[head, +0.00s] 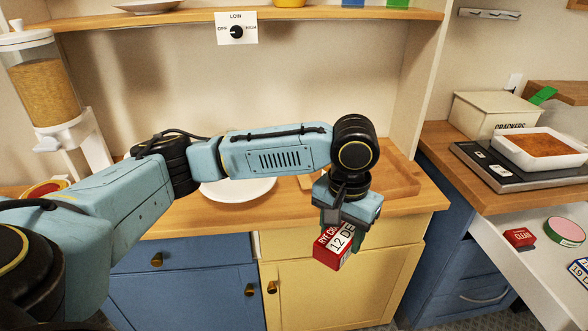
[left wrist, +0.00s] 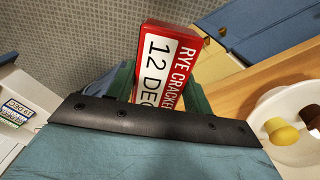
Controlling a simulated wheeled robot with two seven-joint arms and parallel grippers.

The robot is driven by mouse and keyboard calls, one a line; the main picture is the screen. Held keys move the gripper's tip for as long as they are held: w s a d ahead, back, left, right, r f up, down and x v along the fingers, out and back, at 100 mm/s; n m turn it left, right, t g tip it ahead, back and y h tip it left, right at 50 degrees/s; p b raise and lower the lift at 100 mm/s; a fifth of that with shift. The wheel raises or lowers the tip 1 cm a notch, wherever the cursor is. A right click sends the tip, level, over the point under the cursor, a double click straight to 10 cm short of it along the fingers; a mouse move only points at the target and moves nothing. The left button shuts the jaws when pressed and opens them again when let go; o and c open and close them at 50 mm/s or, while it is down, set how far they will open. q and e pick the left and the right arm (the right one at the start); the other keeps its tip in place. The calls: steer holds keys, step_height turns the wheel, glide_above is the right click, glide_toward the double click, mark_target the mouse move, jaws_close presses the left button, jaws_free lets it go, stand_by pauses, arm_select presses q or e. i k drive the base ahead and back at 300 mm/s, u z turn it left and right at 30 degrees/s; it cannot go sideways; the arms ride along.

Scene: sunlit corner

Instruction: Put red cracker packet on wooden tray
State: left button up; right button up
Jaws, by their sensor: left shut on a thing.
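The red cracker packet (head: 331,247), with a white label reading "12 DE", hangs tilted from my left gripper (head: 343,222). The gripper is shut on it in front of the counter edge, above the yellow cabinet door. In the left wrist view the packet (left wrist: 168,62) reads "RYE CRACKER" and sits between the green fingers (left wrist: 160,98). The wooden tray (head: 402,172) lies on the counter behind and to the right of the gripper, partly hidden by my arm. My right gripper is not in view.
A white plate (head: 238,188) lies on the counter left of the tray. A cereal dispenser (head: 48,95) stands at the far left. On the right are a cracker box (head: 497,115), a baking dish (head: 540,147) on a dark slab, and an open drawer (head: 520,270) holding another red packet (head: 519,237).

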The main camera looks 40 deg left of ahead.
mark_target(377, 168)
steer(key=u, duration=0.2)
steer(key=i, duration=1.2)
steer(key=z, duration=0.35)
